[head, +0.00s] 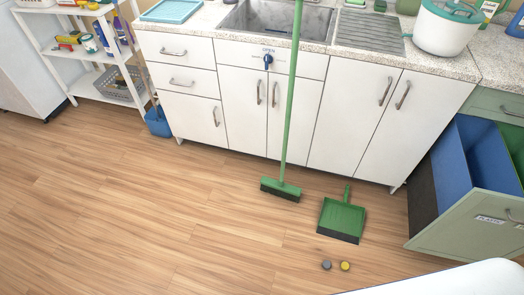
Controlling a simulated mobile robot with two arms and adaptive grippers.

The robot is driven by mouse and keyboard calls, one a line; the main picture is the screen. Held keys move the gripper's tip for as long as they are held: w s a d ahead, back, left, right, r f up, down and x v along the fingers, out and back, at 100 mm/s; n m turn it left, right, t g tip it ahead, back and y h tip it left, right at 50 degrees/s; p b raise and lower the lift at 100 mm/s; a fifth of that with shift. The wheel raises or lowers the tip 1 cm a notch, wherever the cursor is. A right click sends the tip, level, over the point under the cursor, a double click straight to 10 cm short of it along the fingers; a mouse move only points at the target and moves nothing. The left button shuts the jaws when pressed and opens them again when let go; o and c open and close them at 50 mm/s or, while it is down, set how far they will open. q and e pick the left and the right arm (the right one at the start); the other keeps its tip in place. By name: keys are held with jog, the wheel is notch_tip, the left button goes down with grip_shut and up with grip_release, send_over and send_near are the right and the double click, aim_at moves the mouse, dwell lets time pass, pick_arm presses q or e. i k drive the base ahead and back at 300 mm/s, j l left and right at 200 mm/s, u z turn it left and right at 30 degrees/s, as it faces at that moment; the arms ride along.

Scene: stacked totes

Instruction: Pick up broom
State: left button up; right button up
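A green broom (290,100) stands upright in front of the white sink cabinets in the head view. Its long green handle runs up past the counter edge and out of the top of the picture. Its green head (281,189) with dark bristles rests on the wooden floor. A green dustpan (342,217) lies on the floor just right of the broom head. Neither of my grippers is in view.
A grey cap and a yellow cap (345,266) lie on the floor below the dustpan. An open sorting bin drawer (470,222) juts out at the right. A white shelf (107,92) stands at upper left. The floor at left is clear.

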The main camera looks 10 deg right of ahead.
aim_at(279, 187)
jog(key=i+j+z, duration=0.2)
jog(key=i, duration=0.35)
jog(key=i+j+z, duration=0.15)
jog(key=i+j, duration=0.35)
